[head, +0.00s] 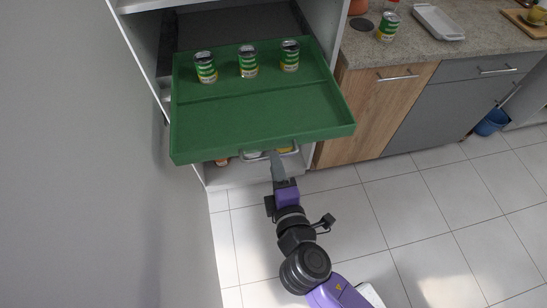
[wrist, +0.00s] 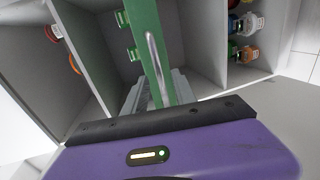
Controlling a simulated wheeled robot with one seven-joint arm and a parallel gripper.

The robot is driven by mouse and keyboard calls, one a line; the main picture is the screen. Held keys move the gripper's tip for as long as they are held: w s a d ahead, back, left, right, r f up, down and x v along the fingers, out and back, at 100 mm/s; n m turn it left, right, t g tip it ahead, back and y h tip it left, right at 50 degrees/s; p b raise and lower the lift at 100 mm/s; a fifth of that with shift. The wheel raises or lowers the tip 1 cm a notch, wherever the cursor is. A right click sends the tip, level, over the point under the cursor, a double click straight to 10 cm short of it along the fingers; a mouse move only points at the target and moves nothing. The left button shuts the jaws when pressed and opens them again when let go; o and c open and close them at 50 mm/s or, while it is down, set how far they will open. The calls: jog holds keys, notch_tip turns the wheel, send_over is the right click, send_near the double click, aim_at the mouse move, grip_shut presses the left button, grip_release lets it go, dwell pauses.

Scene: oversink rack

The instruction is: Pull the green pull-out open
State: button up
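The green pull-out (head: 240,112) is a shallow tray that stands well out of the tall cabinet. Three green-labelled cans (head: 248,62) stand upright in its back part. Its metal handle (head: 284,150) is on the front face and shows as a silver bar in the wrist view (wrist: 154,62). My gripper (head: 273,156) is at this handle, below the tray's front edge. In the wrist view its grey fingers (wrist: 158,92) lie on both sides of the bar and appear closed on it. The exact contact is partly hidden.
Lower shelves of the cabinet hold several jars and cans (wrist: 243,25). To the right is a counter (head: 400,50) with a can (head: 388,27) and a white tray (head: 438,22), above a wooden door (head: 372,110). The tiled floor (head: 430,215) in front is clear. A grey wall (head: 80,170) is close on the left.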

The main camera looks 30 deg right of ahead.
jog(key=v, duration=0.4)
dwell(0.5)
jog(key=s+a+r+m+y, duration=0.2)
jog(key=s+a+m+y, duration=0.3)
jog(key=s+y, duration=0.1)
jog(key=s+d+r+m, duration=0.1)
jog(key=s+d+m, duration=0.2)
jog(key=s, duration=0.3)
jog(key=s+d+r+m+h, duration=0.1)
jog(key=s+d+r+m, duration=0.1)
jog(key=s, duration=0.4)
jog(key=s+d+r+m+h, duration=0.1)
jog(key=s+d+m, duration=0.3)
jog(key=s+m, duration=0.1)
jog(key=shift+s+r, duration=0.25)
jog(key=shift+s, duration=0.15)
